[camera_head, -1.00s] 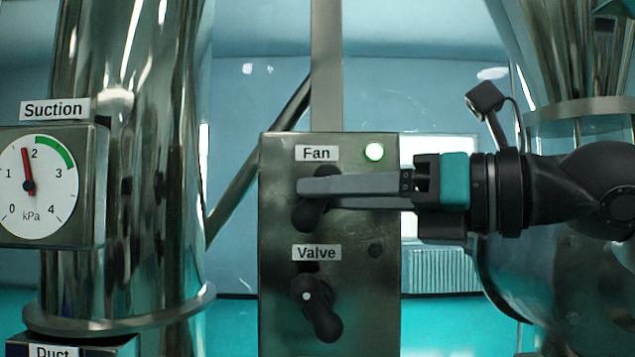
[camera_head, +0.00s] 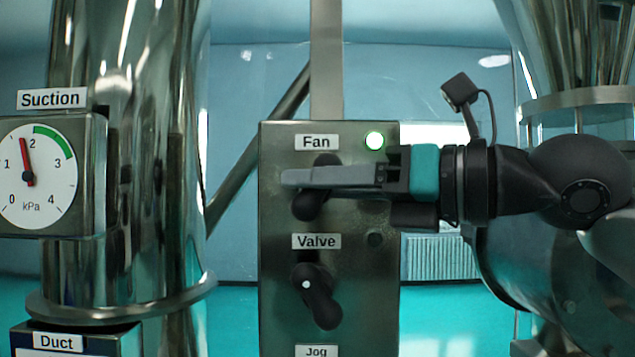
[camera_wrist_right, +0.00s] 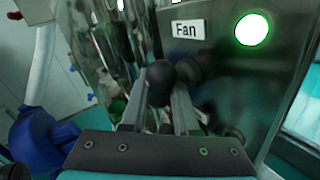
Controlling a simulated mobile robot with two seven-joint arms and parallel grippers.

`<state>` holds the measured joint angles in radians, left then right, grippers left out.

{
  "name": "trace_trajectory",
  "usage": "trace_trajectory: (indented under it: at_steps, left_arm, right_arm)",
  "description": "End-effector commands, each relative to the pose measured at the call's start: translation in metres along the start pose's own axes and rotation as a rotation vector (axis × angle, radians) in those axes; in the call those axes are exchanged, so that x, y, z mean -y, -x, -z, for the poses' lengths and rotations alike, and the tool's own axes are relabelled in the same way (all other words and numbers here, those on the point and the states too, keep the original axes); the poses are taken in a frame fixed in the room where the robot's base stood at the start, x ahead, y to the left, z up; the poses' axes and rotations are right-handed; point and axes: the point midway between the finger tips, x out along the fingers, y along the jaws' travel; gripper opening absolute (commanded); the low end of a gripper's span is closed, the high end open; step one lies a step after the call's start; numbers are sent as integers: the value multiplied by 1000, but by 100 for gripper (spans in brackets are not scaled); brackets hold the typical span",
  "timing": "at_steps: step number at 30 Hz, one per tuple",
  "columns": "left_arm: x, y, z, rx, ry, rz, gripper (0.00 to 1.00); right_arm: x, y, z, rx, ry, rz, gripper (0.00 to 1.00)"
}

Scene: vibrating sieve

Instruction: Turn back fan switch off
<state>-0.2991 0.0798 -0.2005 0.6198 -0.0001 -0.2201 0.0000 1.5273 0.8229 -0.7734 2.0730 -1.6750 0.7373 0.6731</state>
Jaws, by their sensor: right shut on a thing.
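The black fan switch (camera_head: 307,207) sits under the "Fan" label on the metal control panel (camera_head: 272,270). Its knob end points down and left. The green-ringed lamp (camera_head: 375,141) beside the label is lit. My right gripper (camera_head: 290,180) reaches in from the right, its grey fingers across the switch and hiding its middle. In the right wrist view the fingers (camera_wrist_right: 164,98) are closed around the switch's black handle (camera_wrist_right: 160,75), below the "Fan" label and the lit lamp. My left gripper is not in view.
A black valve switch (camera_head: 318,295) is below, its handle pointing down and right, beside a dark lamp (camera_head: 375,240). A "Jog" label (camera_head: 316,351) shows at the bottom edge. The suction gauge (camera_head: 38,172) at left reads just under 2.

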Motion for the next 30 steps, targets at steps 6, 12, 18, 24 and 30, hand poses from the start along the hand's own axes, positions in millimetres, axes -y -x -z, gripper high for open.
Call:
trace_trajectory:
  at_steps: [6,12,18,24,30]
  left_arm:
    - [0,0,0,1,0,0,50]
    - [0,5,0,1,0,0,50]
    - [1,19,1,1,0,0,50]
    - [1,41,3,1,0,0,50]
    - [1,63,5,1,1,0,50]
  right_arm:
    - [0,0,0,0,0,0,0]
    - [-1,0,-2,-21,14,6,0]
    - [-2,0,-5,-98,62,28,0]
    - [-3,-1,-6,-233,143,67,0]
    - [-4,-2,-6,-391,239,112,0]
